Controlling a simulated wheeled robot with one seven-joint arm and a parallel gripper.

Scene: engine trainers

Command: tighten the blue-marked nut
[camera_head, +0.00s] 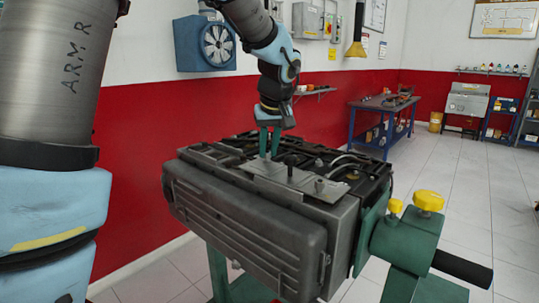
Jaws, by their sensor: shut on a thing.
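The engine (240,215) is a grey and black block on a green stand. A flat grey plate (272,177) lies on its top. My gripper (269,154) points straight down with its green fingers at the far left part of this plate. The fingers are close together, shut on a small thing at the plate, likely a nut. The fingers hide it, and its colour cannot be told. A dark nut or stud (291,160) stands just right of the fingers, and another (319,185) stands nearer the plate's right end. No blue mark shows on either.
Dark hoses and raised parts crowd the engine's top behind the plate. The green stand (401,245) has yellow knobs (428,200) and a black handle (461,268) at the right. A blue workbench (380,108) stands farther back. The tiled floor at right is clear.

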